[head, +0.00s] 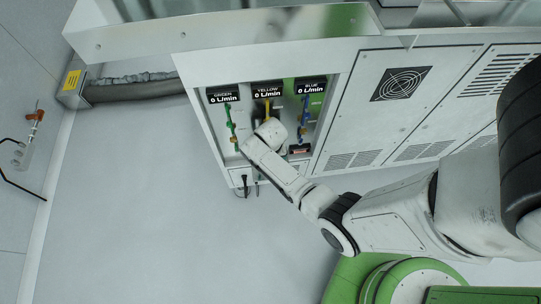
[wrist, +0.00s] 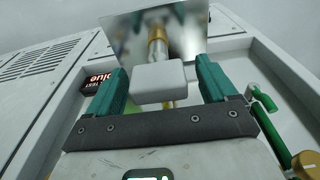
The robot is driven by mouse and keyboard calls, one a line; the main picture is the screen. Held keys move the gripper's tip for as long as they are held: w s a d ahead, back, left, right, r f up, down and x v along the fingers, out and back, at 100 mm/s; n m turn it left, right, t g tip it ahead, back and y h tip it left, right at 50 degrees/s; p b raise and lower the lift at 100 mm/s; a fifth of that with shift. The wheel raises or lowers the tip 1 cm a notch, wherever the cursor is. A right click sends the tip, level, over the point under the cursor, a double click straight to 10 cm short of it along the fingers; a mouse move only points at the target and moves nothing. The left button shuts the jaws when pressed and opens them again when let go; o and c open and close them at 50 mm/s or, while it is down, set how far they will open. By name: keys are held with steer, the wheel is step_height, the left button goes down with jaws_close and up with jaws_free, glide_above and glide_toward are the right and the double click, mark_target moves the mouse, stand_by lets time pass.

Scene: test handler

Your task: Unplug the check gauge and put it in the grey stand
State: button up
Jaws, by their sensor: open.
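In the wrist view a pale grey block (wrist: 160,80), which looks like the check gauge, sits between the two teal fingers of my gripper (wrist: 160,72). The fingers are open, one on each side of it. A brass fitting (wrist: 157,50) shows in line behind the block; I cannot tell exactly how they join. In the head view my gripper (head: 268,130) is at the cabinet recess below the YELLOW display (head: 267,90), and my wrist hides the block. A small dark holder (head: 299,149) stands at the recess's lower right; I cannot tell whether it is the grey stand.
A green line with brass fitting (head: 232,125) is left of my gripper, and a blue line (head: 304,118) is right of it. The recess walls are close. A black plug with cable (head: 244,184) hangs below. The floor (head: 130,200) at left is clear.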

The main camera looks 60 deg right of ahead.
steer(key=shift+f, duration=0.15)
steer(key=c, duration=1.3)
steer(key=shift+o, duration=0.2)
steer(key=shift+r+p, duration=0.7)
steer(key=shift+p, duration=0.1)
stand_by(0.5)
steer(key=shift+r+p, duration=0.85)
steer(key=shift+r, duration=0.05)
